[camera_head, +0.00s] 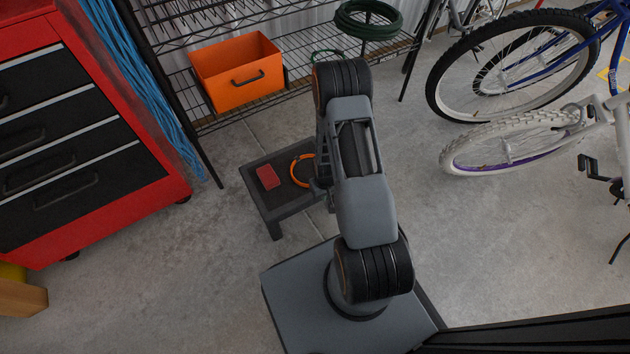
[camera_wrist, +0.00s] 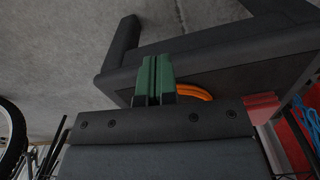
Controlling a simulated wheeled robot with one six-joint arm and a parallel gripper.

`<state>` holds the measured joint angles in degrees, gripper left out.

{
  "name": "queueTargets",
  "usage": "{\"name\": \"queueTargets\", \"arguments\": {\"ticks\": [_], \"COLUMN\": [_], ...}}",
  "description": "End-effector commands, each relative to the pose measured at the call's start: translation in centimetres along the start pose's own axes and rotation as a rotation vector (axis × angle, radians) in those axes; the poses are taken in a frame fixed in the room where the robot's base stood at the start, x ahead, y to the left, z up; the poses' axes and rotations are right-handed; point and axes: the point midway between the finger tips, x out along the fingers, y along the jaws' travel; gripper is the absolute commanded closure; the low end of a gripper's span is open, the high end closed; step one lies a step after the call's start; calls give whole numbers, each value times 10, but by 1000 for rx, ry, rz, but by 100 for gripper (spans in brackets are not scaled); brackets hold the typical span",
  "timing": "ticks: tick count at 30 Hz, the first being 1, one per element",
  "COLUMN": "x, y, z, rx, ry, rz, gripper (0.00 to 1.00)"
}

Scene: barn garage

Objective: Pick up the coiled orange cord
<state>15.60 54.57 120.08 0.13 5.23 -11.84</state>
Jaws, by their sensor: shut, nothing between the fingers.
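The coiled orange cord (camera_head: 293,167) lies as a ring on a low dark stool (camera_head: 283,192), with its right part hidden behind my arm in the head view. In the wrist view, an orange arc of the cord (camera_wrist: 193,90) shows just right of my fingers, partly covered by the gripper body. My gripper (camera_wrist: 154,62) has green fingers pressed together with nothing between them. They appear beside the cord and in front of the stool's dark edge (camera_wrist: 235,55). The height of the fingers above the stool is hard to tell.
A red block (camera_head: 268,177) lies on the stool left of the cord. A red tool chest (camera_head: 150,170) stands left. Behind is a wire shelf with an orange bin (camera_head: 237,85) and a green coiled hose (camera_head: 366,30). Bicycles (camera_head: 510,160) stand right; open floor lies between.

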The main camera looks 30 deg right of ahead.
Motion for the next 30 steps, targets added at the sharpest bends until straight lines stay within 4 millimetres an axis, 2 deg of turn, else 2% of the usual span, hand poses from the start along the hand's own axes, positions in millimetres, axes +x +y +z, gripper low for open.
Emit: {"name": "queueTargets", "arguments": {"ticks": [1, 6, 14, 21, 30], "x": [3, 3, 2, 15, 19], "y": [0, 0, -2, -2, -2], "z": [-11, -44, -81, -80, -79], "rx": [-2, -1, -4, -3, -4], "ry": [4, 3, 1, -1, -1], "rz": [1, 1, 0, 0, 0], "gripper": [100, 100, 100, 100, 100]}}
